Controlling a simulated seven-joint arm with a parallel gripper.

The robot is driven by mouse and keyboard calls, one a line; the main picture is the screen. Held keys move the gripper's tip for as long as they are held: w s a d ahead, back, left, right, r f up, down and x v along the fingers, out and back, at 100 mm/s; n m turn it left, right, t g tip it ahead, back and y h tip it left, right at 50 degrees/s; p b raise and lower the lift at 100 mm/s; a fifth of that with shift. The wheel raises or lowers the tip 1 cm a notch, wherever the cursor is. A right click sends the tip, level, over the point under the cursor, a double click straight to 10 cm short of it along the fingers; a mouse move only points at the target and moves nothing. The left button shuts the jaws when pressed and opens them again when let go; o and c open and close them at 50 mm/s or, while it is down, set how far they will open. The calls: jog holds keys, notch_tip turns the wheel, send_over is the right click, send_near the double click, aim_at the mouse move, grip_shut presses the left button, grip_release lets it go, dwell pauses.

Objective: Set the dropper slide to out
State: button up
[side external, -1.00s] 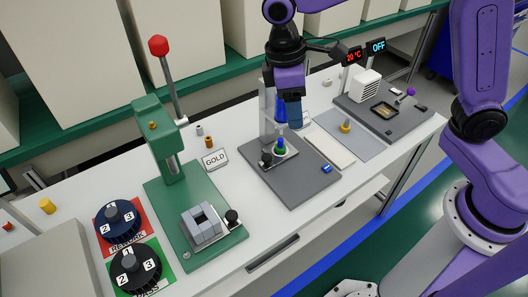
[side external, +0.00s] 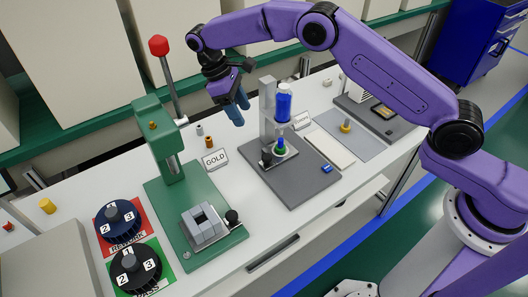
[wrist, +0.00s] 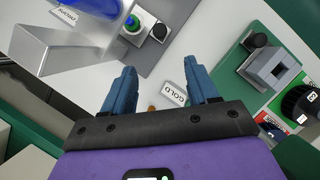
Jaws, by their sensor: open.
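The dropper stand has a dark grey base (side external: 300,178), an upright grey column (side external: 267,108) and a blue bottle (side external: 284,103) held high on it. Below the bottle, a small blue piece in a green ring (side external: 280,149) sits beside a black knob (side external: 266,158), which look like the slide. In the wrist view the ring (wrist: 132,25) and black knob (wrist: 158,32) show near the top, beyond my fingertips. My gripper (side external: 241,112) is open and empty, raised left of the dropper column. Its two blue fingers (wrist: 163,72) are spread apart in the wrist view.
The GOLD sign (side external: 215,158) stands left of the dropper base. The green press (side external: 190,195) with its red-topped lever (side external: 159,47) is further left. A blue button (side external: 327,168) is on the base's right. White table is clear in front of the dropper.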

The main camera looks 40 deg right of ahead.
aim_at(266, 157)
jog(key=x, duration=1.6)
jog(key=shift+f, duration=0.25)
jog(key=shift+s, duration=0.15)
grip_shut()
